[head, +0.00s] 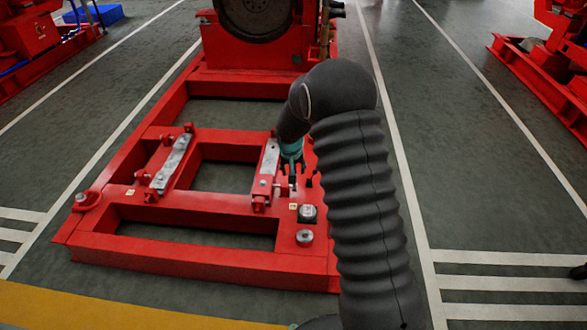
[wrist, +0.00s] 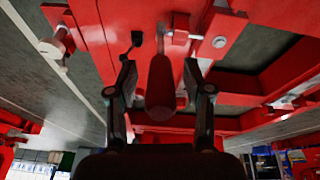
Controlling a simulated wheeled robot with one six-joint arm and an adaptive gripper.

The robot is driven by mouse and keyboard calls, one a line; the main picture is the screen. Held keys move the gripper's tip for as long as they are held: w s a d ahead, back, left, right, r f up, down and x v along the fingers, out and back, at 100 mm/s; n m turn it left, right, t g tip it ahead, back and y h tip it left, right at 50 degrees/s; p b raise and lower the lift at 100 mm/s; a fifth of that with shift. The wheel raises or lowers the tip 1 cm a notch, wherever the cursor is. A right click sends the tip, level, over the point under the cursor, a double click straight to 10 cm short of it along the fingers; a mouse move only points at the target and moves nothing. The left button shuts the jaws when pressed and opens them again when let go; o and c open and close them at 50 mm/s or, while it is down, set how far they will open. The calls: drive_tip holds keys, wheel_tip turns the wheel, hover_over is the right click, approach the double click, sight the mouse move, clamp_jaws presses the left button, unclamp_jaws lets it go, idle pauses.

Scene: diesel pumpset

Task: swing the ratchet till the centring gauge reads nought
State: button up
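A red rounded handle (wrist: 161,85), which looks like the ratchet's, lies between the two fingers of my gripper (wrist: 158,64) in the wrist view. The fingers stand apart, with a visible gap on each side of the handle. In the head view my gripper (head: 290,168) is low over the right side of the red base frame (head: 190,258), beside the right grey metal pad (head: 269,160). My arm hides much of that spot. A small pale-topped block (head: 307,213) on the frame may be the gauge; no reading is legible.
A second grey pad (head: 171,161) lies on the frame's left rail. A round metal piece (head: 304,237) sits near the right front corner. A large dark wheel (head: 257,15) stands at the back. More red machines flank the marked floor, which is open on both sides.

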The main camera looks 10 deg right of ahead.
drive_tip(key=shift+r, duration=0.1)
drive_tip(key=v, duration=1.2)
idle(1.7)
